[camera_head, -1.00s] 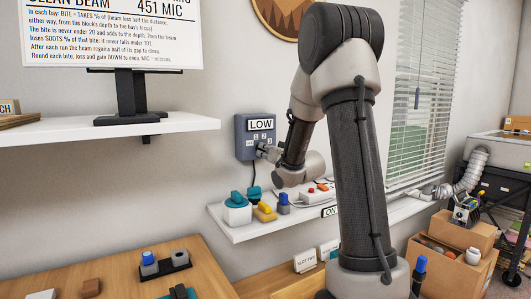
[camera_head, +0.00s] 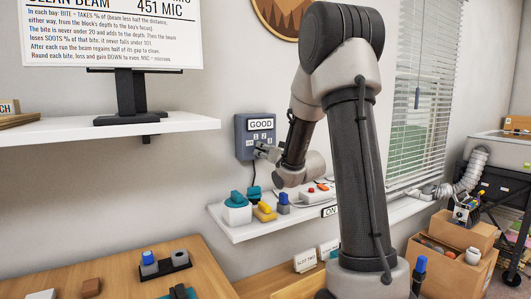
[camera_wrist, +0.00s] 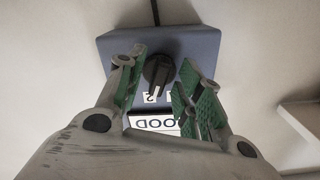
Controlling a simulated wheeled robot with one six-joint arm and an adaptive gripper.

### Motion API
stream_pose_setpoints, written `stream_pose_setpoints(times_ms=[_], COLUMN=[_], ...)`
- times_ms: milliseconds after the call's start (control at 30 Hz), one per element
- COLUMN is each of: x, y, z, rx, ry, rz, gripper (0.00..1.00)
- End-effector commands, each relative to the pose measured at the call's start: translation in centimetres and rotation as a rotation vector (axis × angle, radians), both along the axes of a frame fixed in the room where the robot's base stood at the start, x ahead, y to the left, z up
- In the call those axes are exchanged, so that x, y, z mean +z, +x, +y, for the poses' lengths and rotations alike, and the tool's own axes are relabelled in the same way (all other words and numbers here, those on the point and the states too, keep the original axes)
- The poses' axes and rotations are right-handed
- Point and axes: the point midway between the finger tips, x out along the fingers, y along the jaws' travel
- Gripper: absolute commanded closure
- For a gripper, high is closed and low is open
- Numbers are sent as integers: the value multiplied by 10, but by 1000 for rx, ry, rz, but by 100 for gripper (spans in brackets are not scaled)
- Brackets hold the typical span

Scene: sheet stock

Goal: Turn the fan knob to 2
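In the wrist view the box (camera_wrist: 205,45) appears upside down. Its dark knob (camera_wrist: 158,71) has a light pointer line directed down toward the mark that looks like 2. My gripper (camera_wrist: 165,88) has its green-padded fingers on either side of the knob, spread apart. A gap shows at the right finger; whether the left pad touches the knob I cannot tell. In the head view my gripper (camera_head: 263,151) is at the box's lower right, its fingers small.
Below the box, a white shelf (camera_head: 237,233) holds a teal-topped container (camera_head: 237,208), a yellow block (camera_head: 264,212), a blue-topped piece (camera_head: 284,203) and a power strip (camera_head: 318,193). A black cable (camera_head: 254,178) hangs from the box. Window blinds (camera_head: 425,90) are to the right.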

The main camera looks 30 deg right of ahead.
Motion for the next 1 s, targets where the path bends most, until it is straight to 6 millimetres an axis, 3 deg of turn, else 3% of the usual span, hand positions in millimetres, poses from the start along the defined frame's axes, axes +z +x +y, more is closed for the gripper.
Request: stream_pose_setpoints(times_ms=[467, 1000], x=[0, -1], y=[-69, -73], z=[-3, -3], rx=[-1, -1], ry=[0, 1], rz=[0, 1], gripper=[64, 64])
